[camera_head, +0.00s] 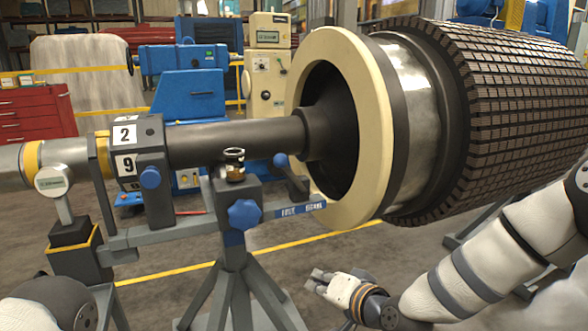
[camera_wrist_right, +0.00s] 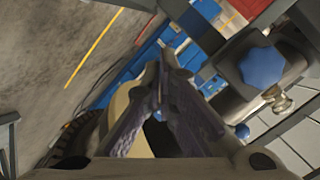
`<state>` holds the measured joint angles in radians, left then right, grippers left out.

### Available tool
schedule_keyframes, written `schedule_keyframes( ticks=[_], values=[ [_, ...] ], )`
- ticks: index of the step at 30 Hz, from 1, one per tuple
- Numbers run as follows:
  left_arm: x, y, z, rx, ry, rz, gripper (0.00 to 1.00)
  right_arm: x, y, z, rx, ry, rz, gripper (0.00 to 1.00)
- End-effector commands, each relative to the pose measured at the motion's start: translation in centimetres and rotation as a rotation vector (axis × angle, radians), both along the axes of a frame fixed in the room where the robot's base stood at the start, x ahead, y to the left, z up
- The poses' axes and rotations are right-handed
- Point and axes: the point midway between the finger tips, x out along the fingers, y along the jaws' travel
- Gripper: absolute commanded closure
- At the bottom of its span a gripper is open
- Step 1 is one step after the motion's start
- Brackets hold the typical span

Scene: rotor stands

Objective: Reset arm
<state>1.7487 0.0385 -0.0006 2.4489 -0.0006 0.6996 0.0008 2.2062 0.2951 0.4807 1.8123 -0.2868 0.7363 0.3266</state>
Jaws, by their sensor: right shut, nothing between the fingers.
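My right gripper (camera_head: 318,279) is shut and empty, low in the head view at the end of my white right arm. It is right of the stand's legs and below the rotor's cream ring (camera_head: 353,212), apart from both. In the right wrist view its two dark fingers (camera_wrist_right: 164,68) come together at the tips. Part of my left arm shows at the lower left of the head view, but no left gripper is seen. The large rotor (camera_head: 520,100) with its brown gridded drum lies across the upper right, and its dark shaft (camera_head: 225,138) runs left.
A grey stand (camera_head: 232,255) with a blue knob (camera_head: 244,214) stands just left of the right gripper; the knob also shows in the wrist view (camera_wrist_right: 262,66). A red cabinet (camera_head: 35,115) and blue machines (camera_head: 190,95) are behind.

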Motion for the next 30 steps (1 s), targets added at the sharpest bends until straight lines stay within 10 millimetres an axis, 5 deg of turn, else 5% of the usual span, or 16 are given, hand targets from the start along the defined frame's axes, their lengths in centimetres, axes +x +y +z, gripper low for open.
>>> schedule_keyframes(
  ticks=[3, 9, 12, 16, 21, 30],
  values=[
    [0.5, 0.0, 0.5, 0.000, -0.016, 0.000, 0.52, -8.3, -0.8, -8.4, -0.127, 0.211, 0.066, 1.00],
    [1.0, 0.0, 1.0, -0.001, -0.035, 0.000, 0.52, -25.3, -5.2, -18.0, -0.347, 0.580, 0.191, 1.00],
    [1.3, 0.0, 1.3, 0.000, -0.046, 0.000, 0.52, -34.3, -8.4, -20.0, -0.458, 0.764, 0.258, 1.00],
    [1.6, 0.0, 1.6, 0.000, -0.056, 0.002, 0.52, -43.6, -12.3, -19.8, -0.575, 0.961, 0.333, 1.00],
    [1.7, 0.0, 1.7, 0.000, -0.061, 0.002, 0.52, -49.2, -15.0, -18.6, -0.650, 1.090, 0.384, 1.00],
    [1.7, 0.0, 1.7, 0.000, -0.059, 0.002, 0.52, -49.7, -15.2, -18.5, -0.656, 1.103, 0.389, 1.00]
  ],
)
